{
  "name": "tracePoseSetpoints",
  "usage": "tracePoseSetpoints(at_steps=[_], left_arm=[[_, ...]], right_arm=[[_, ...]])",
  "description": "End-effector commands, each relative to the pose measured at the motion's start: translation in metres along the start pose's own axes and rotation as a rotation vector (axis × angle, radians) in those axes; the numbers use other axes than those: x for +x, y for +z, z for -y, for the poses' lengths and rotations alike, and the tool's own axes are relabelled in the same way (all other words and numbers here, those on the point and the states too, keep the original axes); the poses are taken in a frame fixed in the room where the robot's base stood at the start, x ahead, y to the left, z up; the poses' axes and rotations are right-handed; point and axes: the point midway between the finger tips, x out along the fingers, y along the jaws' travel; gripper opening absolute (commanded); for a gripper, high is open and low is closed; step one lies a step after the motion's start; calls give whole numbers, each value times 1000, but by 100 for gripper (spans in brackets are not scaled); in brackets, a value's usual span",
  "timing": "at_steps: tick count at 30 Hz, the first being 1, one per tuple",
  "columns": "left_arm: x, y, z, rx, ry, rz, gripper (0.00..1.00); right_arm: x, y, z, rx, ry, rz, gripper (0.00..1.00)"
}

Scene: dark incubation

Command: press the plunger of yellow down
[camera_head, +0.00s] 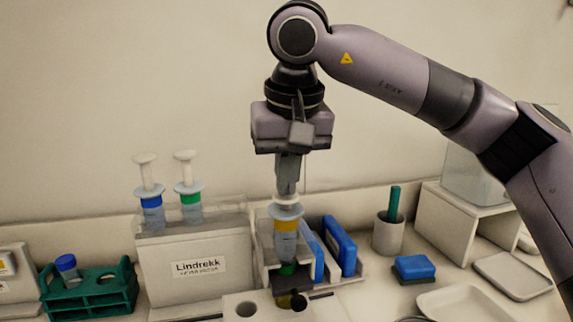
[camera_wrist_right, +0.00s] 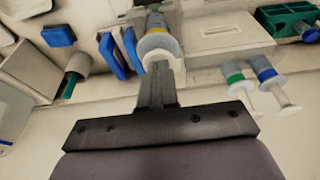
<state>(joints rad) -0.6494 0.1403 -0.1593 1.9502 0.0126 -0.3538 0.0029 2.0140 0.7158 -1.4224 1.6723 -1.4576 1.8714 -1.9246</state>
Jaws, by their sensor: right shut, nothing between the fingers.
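My left gripper is in neither view.
Blue-banded (camera_head: 151,200) and green-banded (camera_head: 189,195) syringes stand with raised plungers in the Lindrekk box (camera_head: 195,290). Blue racks (camera_head: 340,246) stand close right of the yellow syringe. A green tube rack (camera_head: 88,292) is at left, a cup (camera_head: 388,233) and trays at right.

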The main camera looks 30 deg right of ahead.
Motion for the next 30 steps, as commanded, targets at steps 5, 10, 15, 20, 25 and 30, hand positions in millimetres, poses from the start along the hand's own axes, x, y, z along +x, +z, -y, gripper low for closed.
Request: tracePoseSetpoints(at_steps=[5,10,15,20,25,30], left_arm=[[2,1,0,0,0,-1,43],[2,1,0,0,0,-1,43],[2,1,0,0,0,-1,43],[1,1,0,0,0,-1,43],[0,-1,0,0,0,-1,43],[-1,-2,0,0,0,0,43]], right_arm=[[4,1,0,1,0,0,0],[4,2,0,0,1,1,0],[-8,1,1,0,0,-2,0],[-36,1,1,0,-3,-5,0],[-61,1,0,2,-2,-6,0],[-70,2,0,1,-2,-5,0]])
